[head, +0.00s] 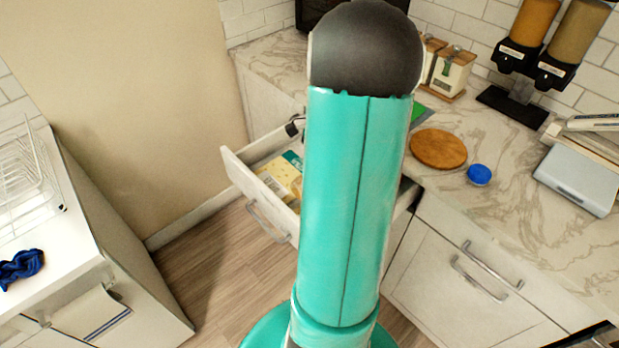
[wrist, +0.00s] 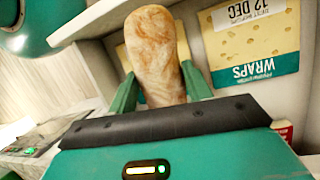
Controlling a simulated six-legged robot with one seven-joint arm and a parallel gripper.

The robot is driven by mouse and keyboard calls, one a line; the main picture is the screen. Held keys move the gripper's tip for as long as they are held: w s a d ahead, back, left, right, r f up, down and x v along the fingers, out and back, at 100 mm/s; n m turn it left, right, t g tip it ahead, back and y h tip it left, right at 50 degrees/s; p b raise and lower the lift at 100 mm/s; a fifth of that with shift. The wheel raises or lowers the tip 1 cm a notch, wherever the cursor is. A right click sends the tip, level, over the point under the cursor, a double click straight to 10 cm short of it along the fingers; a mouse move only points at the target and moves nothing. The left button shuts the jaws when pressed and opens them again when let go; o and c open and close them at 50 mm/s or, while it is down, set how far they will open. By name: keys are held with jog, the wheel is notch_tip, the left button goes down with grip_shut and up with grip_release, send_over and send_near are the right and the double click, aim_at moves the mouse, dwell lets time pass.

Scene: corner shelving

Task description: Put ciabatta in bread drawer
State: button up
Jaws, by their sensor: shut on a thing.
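The ciabatta (wrist: 152,40) is a long, browned, floury loaf in the wrist view. My gripper (wrist: 160,78) is shut on it, with a green finger on each side, and the loaf points away from the palm. An open drawer (head: 236,172) with a white front and metal handle shows in the head view, left of my arm. It holds yellow packets (head: 278,178). In the wrist view a yellow wraps packet (wrist: 255,45) is just right of the loaf. My arm hides the gripper, the loaf and part of the drawer in the head view.
A marble counter (head: 515,215) with a round wooden board (head: 438,149), a blue lid (head: 479,174) and a scale (head: 577,180) is at the right. Cereal dispensers (head: 540,40) stand behind. A dish rack (head: 25,175) is on the left counter. Floor shows between the counters.

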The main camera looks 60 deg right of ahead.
jog(key=shift+w+d+f, duration=0.35)
jog(key=shift+w+f, duration=0.45)
jog(key=shift+f, duration=0.7)
jog(key=shift+w+d+f, duration=0.3)
jog(key=shift+w+f, duration=0.5)
jog(key=shift+f, duration=0.7)
jog(key=shift+w+d+f, duration=0.35)
jog(key=shift+w+f, duration=0.45)
jog(key=shift+f, duration=0.7)
jog(key=shift+f, duration=0.65)
jog(key=o, duration=1)
jog(key=shift+r, duration=0.1)
jog(key=v, duration=1.3)
jog(key=shift+s+a+r, duration=0.1)
jog(key=shift+a, duration=0.1)
